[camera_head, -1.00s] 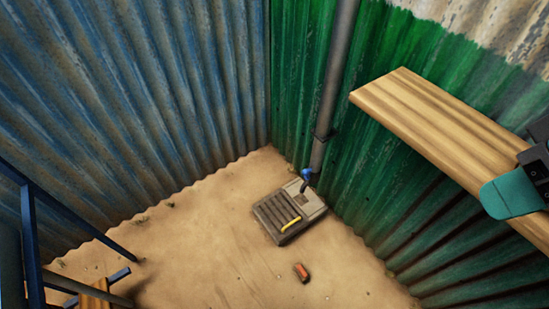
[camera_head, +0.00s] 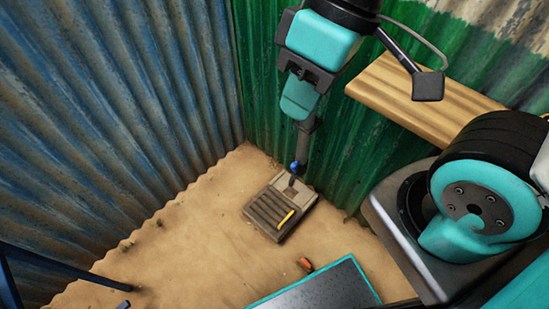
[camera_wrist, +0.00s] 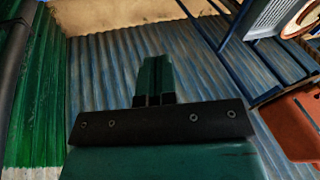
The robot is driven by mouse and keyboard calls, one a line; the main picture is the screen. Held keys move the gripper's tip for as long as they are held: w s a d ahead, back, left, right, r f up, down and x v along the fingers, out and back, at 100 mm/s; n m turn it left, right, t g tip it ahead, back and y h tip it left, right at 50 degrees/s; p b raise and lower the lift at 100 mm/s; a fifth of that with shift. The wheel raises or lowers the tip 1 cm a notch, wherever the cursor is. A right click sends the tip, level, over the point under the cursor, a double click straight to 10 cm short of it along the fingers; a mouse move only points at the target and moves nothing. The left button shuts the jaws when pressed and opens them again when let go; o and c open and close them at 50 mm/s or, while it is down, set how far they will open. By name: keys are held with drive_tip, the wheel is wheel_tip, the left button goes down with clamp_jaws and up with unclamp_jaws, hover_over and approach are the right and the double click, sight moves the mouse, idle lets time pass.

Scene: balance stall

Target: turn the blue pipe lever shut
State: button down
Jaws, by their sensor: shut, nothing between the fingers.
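The blue lever (camera_head: 295,167) is small and sits low on the grey pipe (camera_head: 304,148), just above the drain box in the corner. Its exact angle is too small to tell. My gripper (camera_head: 297,106) is shut and empty. In the head view it hangs above the lever and in front of the pipe, hiding the pipe's upper part. It appears apart from the lever. In the wrist view the closed fingers (camera_wrist: 157,72) point toward the blue corrugated wall, and the lever does not show there.
A slatted drain box (camera_head: 268,212) with a yellow bar (camera_head: 286,216) stands on the sand. A small orange-red block (camera_head: 306,264) lies near it. A wooden shelf (camera_head: 420,95) juts from the green wall (camera_head: 350,150). An orange-red tray (camera_wrist: 297,125) shows right in the wrist view.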

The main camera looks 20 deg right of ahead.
sight(295, 167)
drive_tip(key=w+d+f+m+h+b, duration=0.1)
drive_tip(key=w+d+f+m+b, duration=0.15)
drive_tip(key=w+f+b, duration=0.6)
drive_tip(key=w+d+f+m+h+b, duration=0.2)
drive_tip(key=w+f+m+b, duration=0.2)
drive_tip(key=w+f+b, duration=0.45)
drive_tip(key=w+d+f+m+h+b, duration=0.1)
drive_tip(key=w+d+f+m+b, duration=0.15)
drive_tip(key=w+f+b, duration=0.55)
drive_tip(key=w+d+f+m+b, duration=0.3)
drive_tip(key=w+f+b, duration=0.2)
drive_tip(key=f, duration=0.7)
drive_tip(key=w+d+f+m+g+h+b, duration=0.1)
drive_tip(key=w+d+f+m+b, duration=0.3)
drive_tip(key=f, duration=0.8)
drive_tip(key=w+d+f+m+g+b, duration=0.1)
drive_tip(key=w+d+f+m+b, duration=0.2)
drive_tip(key=w+f+b, duration=0.4)
wheel_tip(295, 167, down, 6)
drive_tip(key=shift+w+d+f+m+h+b, duration=0.1)
drive_tip(key=shift+w+d+m+h+b, duration=0.2)
drive_tip(key=shift+b, duration=0.7)
drive_tip(key=shift+a, duration=0.1)
drive_tip(key=s+d+f+b, duration=0.3)
drive_tip(key=s+f+b, duration=0.2)
drive_tip(key=f, duration=0.6)
drive_tip(key=shift+s+b, duration=0.15)
drive_tip(key=shift+b, duration=1.1)
